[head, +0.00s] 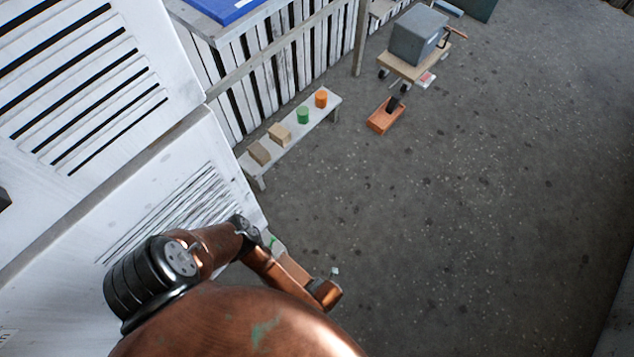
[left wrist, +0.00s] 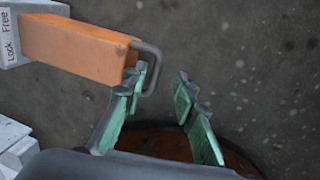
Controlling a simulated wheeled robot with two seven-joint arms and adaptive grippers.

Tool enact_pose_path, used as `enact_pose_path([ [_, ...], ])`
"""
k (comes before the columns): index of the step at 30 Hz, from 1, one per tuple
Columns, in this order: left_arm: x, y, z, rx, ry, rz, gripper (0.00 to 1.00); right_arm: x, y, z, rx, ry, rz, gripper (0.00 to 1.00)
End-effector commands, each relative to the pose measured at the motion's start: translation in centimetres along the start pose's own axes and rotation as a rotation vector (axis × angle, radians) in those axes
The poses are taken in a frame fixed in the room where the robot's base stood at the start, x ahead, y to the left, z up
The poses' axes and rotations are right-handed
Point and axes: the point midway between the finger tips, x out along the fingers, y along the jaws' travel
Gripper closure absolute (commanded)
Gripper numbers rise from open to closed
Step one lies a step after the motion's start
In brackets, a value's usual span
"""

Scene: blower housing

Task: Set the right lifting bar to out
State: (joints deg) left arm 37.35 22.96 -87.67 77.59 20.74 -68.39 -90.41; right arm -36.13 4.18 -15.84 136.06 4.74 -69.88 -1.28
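In the left wrist view an orange bar (left wrist: 78,46) sticks out to the right from a grey bracket (left wrist: 40,7). The bracket carries the words "Lock" and "Free". A bent metal handle (left wrist: 152,65) is on the bar's right end. My left gripper (left wrist: 161,80) is open, its green fingers spread. The left finger's tip is close to the handle; I cannot tell if they touch. Nothing is held between the fingers. My right gripper is not in view.
In the head view a low bench (head: 322,113) with blocks, a green cylinder (head: 303,114) and an orange cylinder (head: 321,98) stands by the slatted wall. An orange box (head: 379,122) and a cart with a grey box (head: 416,36) stand beyond. The floor (head: 480,200) at right is open.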

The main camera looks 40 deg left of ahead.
Motion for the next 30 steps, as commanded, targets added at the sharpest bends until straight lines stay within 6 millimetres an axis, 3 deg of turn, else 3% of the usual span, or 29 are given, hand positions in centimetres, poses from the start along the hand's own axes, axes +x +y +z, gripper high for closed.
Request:
enact_pose_path([
  [8, -1.0, 0.1, 0.1, 0.000, -0.001, 0.000, 0.74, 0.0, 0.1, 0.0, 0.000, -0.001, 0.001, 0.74],
  [21, -9.3, 0.0, 0.1, 0.001, -0.001, -0.002, 0.74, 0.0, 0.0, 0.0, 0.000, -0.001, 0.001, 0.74],
  [30, -11.9, 0.0, 0.1, 0.000, 0.000, 0.000, 0.74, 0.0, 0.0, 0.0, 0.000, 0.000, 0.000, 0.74],
])
